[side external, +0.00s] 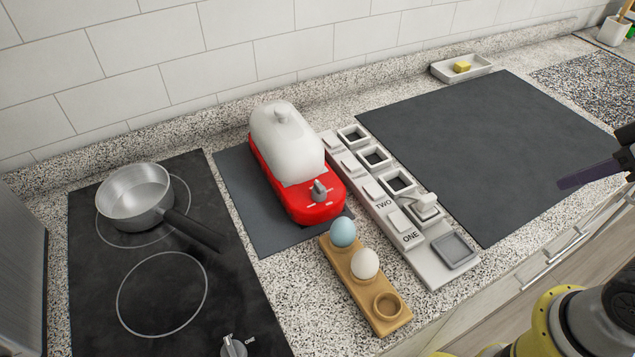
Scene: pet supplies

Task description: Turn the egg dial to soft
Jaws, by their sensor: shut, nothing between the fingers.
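The red egg cooker (318,210) stands on a dark grey mat left of centre, with a white translucent lid (285,140) on it. Its grey egg dial (319,187) is on the front end of the red base, with small white marks around it. The marks are too small to read, so I cannot tell which setting the dial points to. My gripper (588,176) is at the right edge, partly cut off by the frame. Its dark fingers are shut and empty, above the counter's front edge, well to the right of the dial and apart from it.
A wooden egg holder (372,312) with a blue egg (343,232) and a white egg (365,264) stands before the cooker. A white switch panel (433,270) lies right of it. A pan (136,198) sits on the black hob (95,315) at left. The large grey mat (490,150) is clear.

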